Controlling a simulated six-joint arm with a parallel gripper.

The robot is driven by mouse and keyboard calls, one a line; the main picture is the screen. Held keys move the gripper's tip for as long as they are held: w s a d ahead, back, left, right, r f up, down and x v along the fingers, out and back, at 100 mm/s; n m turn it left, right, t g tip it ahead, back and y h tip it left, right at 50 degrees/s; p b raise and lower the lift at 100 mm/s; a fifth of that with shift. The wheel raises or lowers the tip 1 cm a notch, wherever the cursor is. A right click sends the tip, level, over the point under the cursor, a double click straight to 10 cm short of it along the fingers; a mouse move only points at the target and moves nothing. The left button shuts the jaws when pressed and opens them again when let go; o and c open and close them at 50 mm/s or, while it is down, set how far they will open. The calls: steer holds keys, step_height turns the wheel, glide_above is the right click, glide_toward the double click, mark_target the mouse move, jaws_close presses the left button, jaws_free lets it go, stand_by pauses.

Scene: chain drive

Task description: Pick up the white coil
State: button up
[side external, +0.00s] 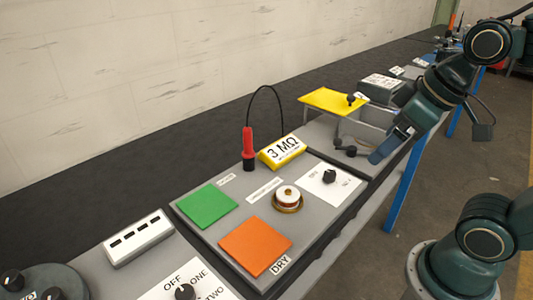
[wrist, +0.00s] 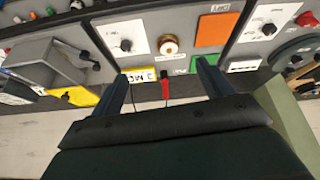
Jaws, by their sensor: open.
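The white coil (side external: 287,194) sits upright on a round brown-gold base on the grey panel, between the orange square (side external: 255,246) and the white dial plate (side external: 329,182). In the wrist view the white coil (wrist: 168,45) is at the upper middle, beyond the fingertips. My gripper (wrist: 163,72) is open, with its two blue fingers spread wide and nothing between them. In the side view my gripper (side external: 388,146) is up and to the right of the coil, well apart from it; one blue finger shows clearly there.
A green square (side external: 208,206), a red probe (side external: 248,143) with a black cable and a yellow 3 MΩ meter (side external: 282,152) are on or beside the panel. A grey box (side external: 362,130) with a yellow lid (side external: 334,101) stands behind, near my gripper. Space above the coil is clear.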

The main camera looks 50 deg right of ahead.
steer(key=w+d+f+n+g+y, duration=0.1)
steer(key=w+f+n, duration=0.3)
steer(key=w, duration=0.5)
steer(key=w+d+f+n+g+y, duration=0.2)
steer(key=w+f+n+y, duration=0.1)
steer(key=w+n, duration=0.5)
steer(key=shift+w+f+n+g, duration=0.4)
steer(key=shift+f+n, duration=0.3)
steer(key=shift+f, duration=0.2)
glide_above(289, 190)
steer(key=d, duration=0.2)
steer(key=shift+s+d+f, duration=0.1)
steer(key=shift+s+f, duration=0.05)
steer(key=shift+f, duration=1.2)
steer(key=shift+s+a+f, duration=0.1)
steer(key=shift+s+f, duration=0.05)
steer(key=shift+f, duration=1.15)
steer(key=shift+s+d+f, duration=0.1)
steer(key=shift+s+f, duration=0.05)
steer(key=shift+f, duration=1.2)
steer(key=shift+x, duration=2.55)
